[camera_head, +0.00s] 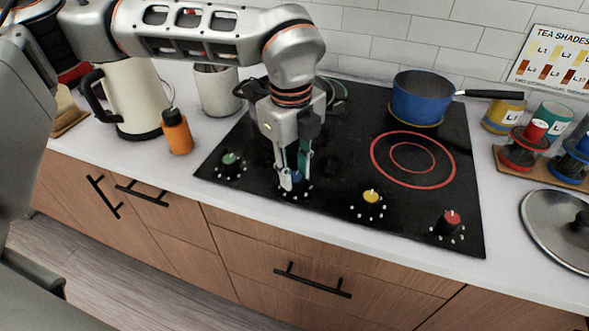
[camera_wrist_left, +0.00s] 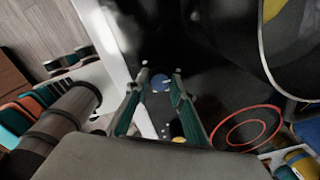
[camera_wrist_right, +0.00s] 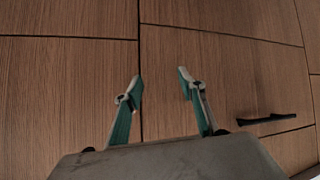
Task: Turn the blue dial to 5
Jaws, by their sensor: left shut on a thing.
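The blue dial (camera_wrist_left: 160,83) is on the black cooktop, in the row of dials along its front edge. My left gripper (camera_head: 293,183) reaches down over it from above and is shut on it, one finger on each side. In the head view the fingers mostly hide the dial, and its setting cannot be read. In the left wrist view the dial shows between the two fingertips. My right gripper (camera_wrist_right: 158,82) is open and empty in front of the wooden cabinet fronts.
A green dial (camera_head: 230,159), a yellow dial (camera_head: 372,197) and a red dial (camera_head: 452,218) share the cooktop (camera_head: 335,150). A blue pot (camera_head: 418,100) stands at the back right. An orange bottle (camera_head: 177,134) and a cream kettle (camera_head: 132,95) stand left. A lid (camera_head: 556,228) lies right.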

